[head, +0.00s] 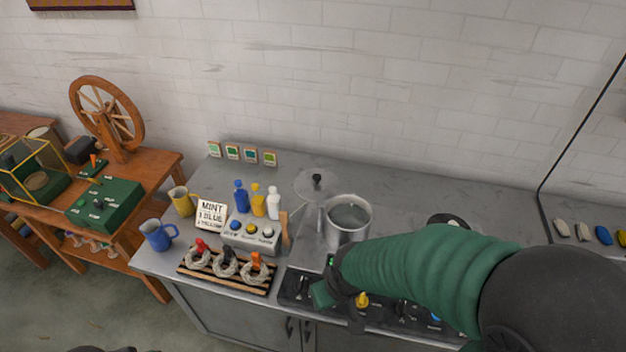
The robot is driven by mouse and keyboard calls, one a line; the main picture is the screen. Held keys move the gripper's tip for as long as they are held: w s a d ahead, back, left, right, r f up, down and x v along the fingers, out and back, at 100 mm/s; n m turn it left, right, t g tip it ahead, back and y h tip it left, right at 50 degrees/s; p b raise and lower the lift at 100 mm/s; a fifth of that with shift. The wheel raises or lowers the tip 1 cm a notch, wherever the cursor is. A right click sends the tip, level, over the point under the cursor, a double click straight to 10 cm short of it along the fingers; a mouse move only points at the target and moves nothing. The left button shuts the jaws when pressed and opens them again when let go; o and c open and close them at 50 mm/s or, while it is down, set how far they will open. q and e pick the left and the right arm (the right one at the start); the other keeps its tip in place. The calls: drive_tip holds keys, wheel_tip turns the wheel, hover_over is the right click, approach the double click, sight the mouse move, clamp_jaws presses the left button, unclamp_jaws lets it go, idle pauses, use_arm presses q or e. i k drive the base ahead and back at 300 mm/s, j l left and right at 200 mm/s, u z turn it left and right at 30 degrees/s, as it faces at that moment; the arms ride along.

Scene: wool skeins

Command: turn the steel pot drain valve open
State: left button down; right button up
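The steel pot (348,222) stands open at the middle of the grey counter, with its inside showing from above. I cannot make out its drain valve; my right arm covers the area at the pot's front right. My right gripper (342,292) is dark and sits just in front of and below the pot, over the black control panel at the counter's front edge. Its fingers are small and partly hidden, so I cannot tell whether they are open or touching anything. My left gripper does not show.
A black panel (295,287) with knobs runs along the front edge. Left of the pot are a clear lid with a black knob (317,180), bottles (258,202), a button box (250,232) and a rack of skeins (228,267). The counter behind the pot (420,195) is clear.

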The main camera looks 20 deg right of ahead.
sight(362, 301)
drive_tip(key=l+z, duration=0.15)
drive_tip(key=z, duration=1.15)
